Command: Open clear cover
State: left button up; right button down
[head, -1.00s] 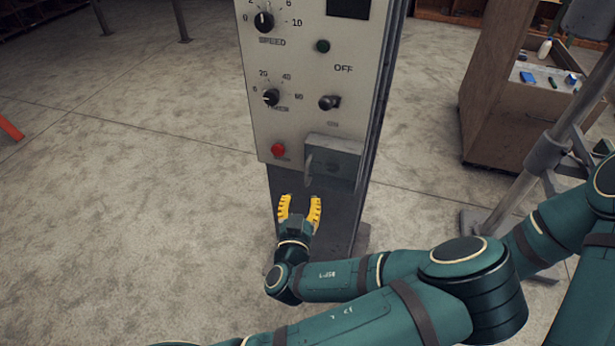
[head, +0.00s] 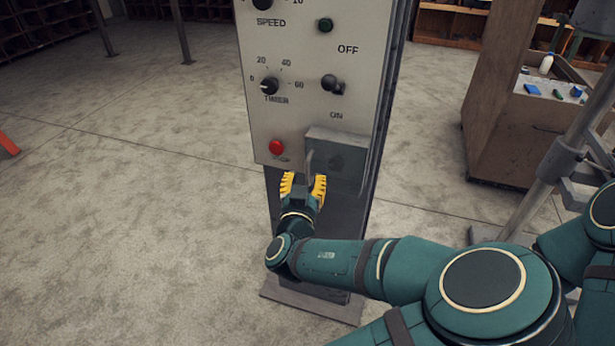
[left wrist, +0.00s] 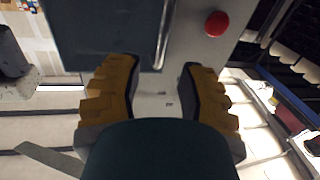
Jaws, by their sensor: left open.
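The clear cover (head: 337,155) is a grey, see-through box on the lower right of the control panel (head: 300,119). A thin upright handle (head: 309,164) stands out at its left side. The cover looks shut. My left gripper (head: 303,180), with yellow fingers, is open just below the handle. In the left wrist view the cover (left wrist: 95,35) is at the upper left. Its handle (left wrist: 164,35) lies just beyond the gap between the open fingers (left wrist: 158,68), and contact cannot be told. My right gripper is not in view.
A red button (head: 276,147) sits left of the cover. A toggle switch (head: 333,85) and a timer knob (head: 269,86) are above. A wooden cabinet (head: 505,125) stands at the right, beside a metal stand.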

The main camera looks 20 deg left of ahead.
aim_at(307, 168)
pick_arm(q)
jog(key=shift+w+a, duration=0.2)
jog(key=shift+w, duration=1.1)
jog(key=shift+w+a, duration=0.2)
jog(key=shift+w, duration=1.1)
grip_shut()
